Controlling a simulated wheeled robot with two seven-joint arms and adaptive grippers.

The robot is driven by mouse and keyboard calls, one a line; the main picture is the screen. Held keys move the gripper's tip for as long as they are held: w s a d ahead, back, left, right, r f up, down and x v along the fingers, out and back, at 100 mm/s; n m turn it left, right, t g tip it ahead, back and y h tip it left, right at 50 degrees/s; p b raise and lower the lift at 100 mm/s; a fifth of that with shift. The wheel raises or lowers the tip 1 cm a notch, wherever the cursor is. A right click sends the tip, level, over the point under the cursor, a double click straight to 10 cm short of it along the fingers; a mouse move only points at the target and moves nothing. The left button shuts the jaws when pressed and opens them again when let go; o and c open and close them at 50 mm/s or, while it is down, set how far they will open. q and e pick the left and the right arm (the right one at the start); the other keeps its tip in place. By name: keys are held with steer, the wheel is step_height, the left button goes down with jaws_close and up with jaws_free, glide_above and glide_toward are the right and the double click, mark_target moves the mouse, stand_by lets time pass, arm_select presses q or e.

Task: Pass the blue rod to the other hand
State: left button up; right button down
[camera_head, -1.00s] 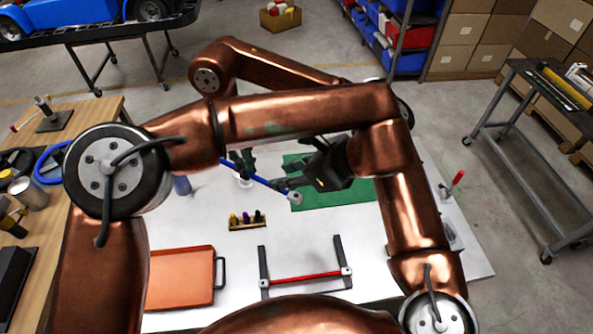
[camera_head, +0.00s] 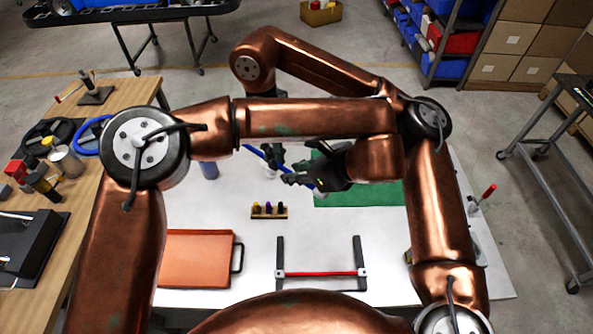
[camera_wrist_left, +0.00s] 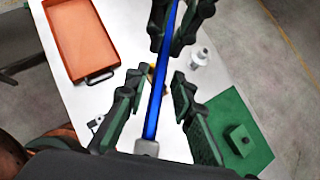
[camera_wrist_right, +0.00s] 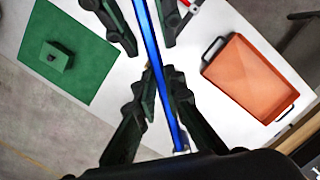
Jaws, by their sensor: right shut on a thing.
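The blue rod (camera_head: 254,151) is held up over the white table and has a pale end cap. My arms cross, so my left gripper (camera_head: 290,179) reaches in from the right side. In the left wrist view my left gripper (camera_wrist_left: 155,88) is open, with the rod (camera_wrist_left: 155,105) running between its fingers and the cap near its palm. My right gripper (camera_head: 274,155) is partly hidden behind my left arm. In the right wrist view my right gripper (camera_wrist_right: 160,75) is shut on the rod (camera_wrist_right: 150,40), and the left fingers straddle the rod's far part.
An orange tray (camera_head: 198,262), a small peg rack (camera_head: 269,212) and a stand with a red bar (camera_head: 320,273) are on the near table. A green mat (camera_head: 360,195) lies at the right, with a green block (camera_wrist_right: 56,57) on it.

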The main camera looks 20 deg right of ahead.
arm_select(q)
jaws_close()
arm_select(e)
steer(key=c, duration=1.9)
jaws_free()
steer(key=shift+c, duration=0.2)
